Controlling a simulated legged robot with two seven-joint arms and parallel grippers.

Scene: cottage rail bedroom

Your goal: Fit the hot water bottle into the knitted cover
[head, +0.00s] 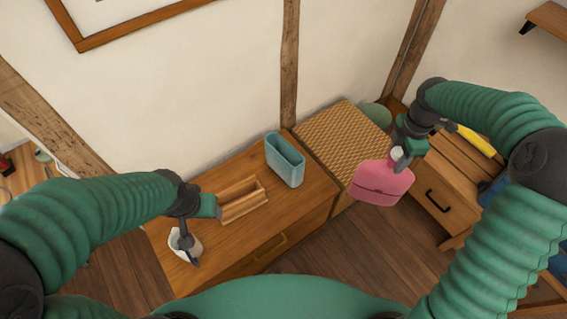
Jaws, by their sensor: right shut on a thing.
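The pink hot water bottle (382,184) hangs below my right gripper (398,158), which is shut on its pale neck. The bottle is in the air, in front of the woven chest's right side. The knitted cover (286,169) is a teal pouch with its open mouth upward. It stands upright on the wooden cabinet top, left of the bottle and apart from it. My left gripper (190,252) points down at the cabinet's left end, over a white cup-like thing (181,243). Its dark fingers overlap the cup, and I cannot tell whether they touch it.
A wooden rack (241,200) sits on the cabinet top (310,195) between my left gripper and the cover. A woven chest (340,136) adjoins the cabinet on the right. A wooden drawer unit (444,200) stands further right. A wall post rises behind the cover.

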